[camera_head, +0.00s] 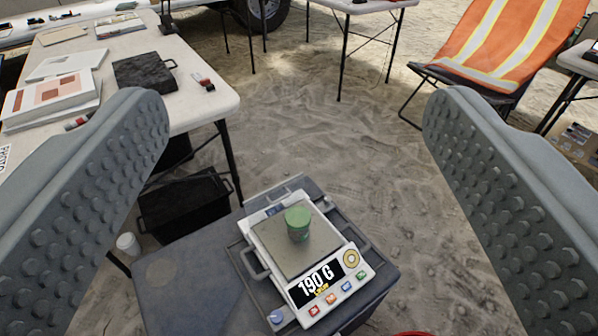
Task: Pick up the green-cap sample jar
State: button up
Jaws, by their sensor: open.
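The green-cap sample jar (298,224) stands upright on the pan of a digital scale (272,245). The scale's display reads "190 G". The scale rests on a dark grey case (190,280) in the lower middle of the view. My gripper (296,130) is open and empty, with one studded finger at each side of the picture. The jar appears between and beyond the fingers, apart from both.
A white table (205,110) at upper left holds books, a black box (145,72) and small items. A black crate (185,205) is below it. An orange chair (515,40) stands at upper right. Sandy ground (345,140) between them is clear. A red edge (412,334) shows at the bottom.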

aim_at(301, 237)
jog(key=k+l, duration=0.25)
jog(key=k, duration=0.15)
jog(key=k+l+u, duration=0.1)
jog(key=k+l, duration=0.2)
jog(key=k, duration=0.1)
